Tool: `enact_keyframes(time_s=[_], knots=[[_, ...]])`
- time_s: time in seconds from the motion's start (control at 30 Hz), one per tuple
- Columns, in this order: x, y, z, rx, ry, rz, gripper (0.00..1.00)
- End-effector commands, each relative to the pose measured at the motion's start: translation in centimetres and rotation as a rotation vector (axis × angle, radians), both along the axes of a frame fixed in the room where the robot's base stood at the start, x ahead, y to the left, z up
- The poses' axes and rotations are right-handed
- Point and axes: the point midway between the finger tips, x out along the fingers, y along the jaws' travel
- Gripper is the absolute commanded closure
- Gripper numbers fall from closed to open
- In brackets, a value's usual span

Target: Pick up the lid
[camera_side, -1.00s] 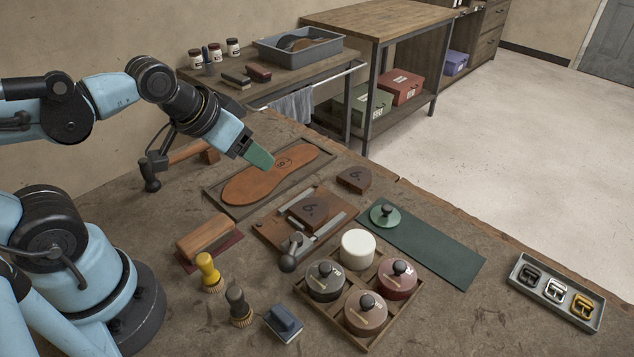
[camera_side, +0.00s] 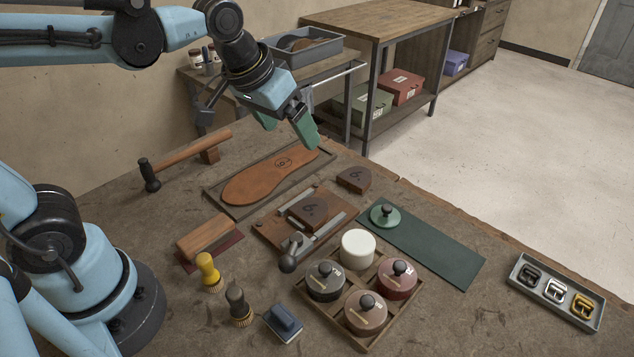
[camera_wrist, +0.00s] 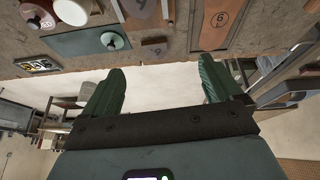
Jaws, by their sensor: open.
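A white jar without a lid (camera_side: 358,249) stands in the back compartment of a wooden tray (camera_side: 391,333). My gripper (camera_side: 290,130) is open and empty, with green fingers, high above the far end of the shoe sole. It is well apart from the lid, to its upper left. Both fingers (camera_wrist: 159,84) show in the wrist view with nothing between them.
The tray also holds jars with black (camera_side: 326,278), red (camera_side: 398,277) and brown (camera_side: 365,311) lids. A shoe sole (camera_side: 265,182), wooden blocks (camera_side: 353,180), a hammer (camera_side: 180,157), brushes (camera_side: 238,308) and a buckle tray (camera_side: 516,272) lie around. Above the mat is free room.

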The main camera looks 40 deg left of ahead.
Motion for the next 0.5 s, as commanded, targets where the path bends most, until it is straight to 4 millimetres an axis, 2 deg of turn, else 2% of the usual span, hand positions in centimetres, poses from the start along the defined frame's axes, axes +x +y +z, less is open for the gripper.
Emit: enact_keyframes(time_s=[0.03, 0.23, 0.5], knots=[[1.2, -0.8, 0.4, -0.007, 0.028, 0.003, 0.08], [5.1, -3.9, 0.7, -0.025, 0.146, 0.032, 0.08], [9.7, -9.0, -1.1, -0.021, 0.3, 0.08, 0.08]])
